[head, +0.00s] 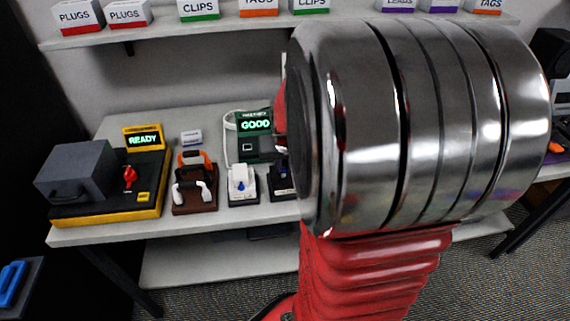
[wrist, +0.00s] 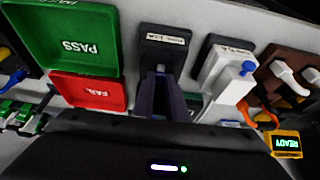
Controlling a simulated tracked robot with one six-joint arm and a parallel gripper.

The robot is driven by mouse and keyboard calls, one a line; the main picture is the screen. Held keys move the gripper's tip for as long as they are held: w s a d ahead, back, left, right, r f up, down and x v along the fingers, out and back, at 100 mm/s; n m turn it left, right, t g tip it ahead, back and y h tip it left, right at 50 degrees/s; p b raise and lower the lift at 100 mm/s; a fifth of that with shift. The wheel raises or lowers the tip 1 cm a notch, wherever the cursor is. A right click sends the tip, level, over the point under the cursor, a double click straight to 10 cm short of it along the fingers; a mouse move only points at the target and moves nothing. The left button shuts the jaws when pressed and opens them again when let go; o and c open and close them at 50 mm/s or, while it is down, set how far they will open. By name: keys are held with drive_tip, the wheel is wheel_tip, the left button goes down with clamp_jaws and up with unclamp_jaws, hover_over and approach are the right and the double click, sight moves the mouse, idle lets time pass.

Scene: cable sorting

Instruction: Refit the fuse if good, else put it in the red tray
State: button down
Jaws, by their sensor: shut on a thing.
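My gripper (wrist: 160,78) reaches down into the wrist view with its dark fingers close together, shut on what seems to be the fuse, which the fingers almost wholly hide. The fingertips are at a black labelled holder (wrist: 165,42); I cannot tell whether the fuse is seated in it. The red tray (wrist: 92,92) marked FAIL lies left of the fingers, beside a green tray (wrist: 65,40) marked PASS. In the head view, the tester display (head: 255,123) reads GOOD. My arm hides the gripper and both trays there.
A white holder (head: 241,183) with a blue part stands left of the black holder (head: 280,183). Further left are a brown block (head: 195,200) with orange and white handles and a yellow-black machine (head: 105,200) showing READY. A shelf with boxes (head: 200,10) runs above.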

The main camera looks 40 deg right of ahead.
drive_tip(key=c, duration=1.7)
unclamp_jaws()
drive_tip(key=shift+o, duration=0.3)
drive_tip(key=o, duration=0.5)
drive_tip(key=shift+w, duration=0.1)
drive_tip(key=shift+r, duration=4)
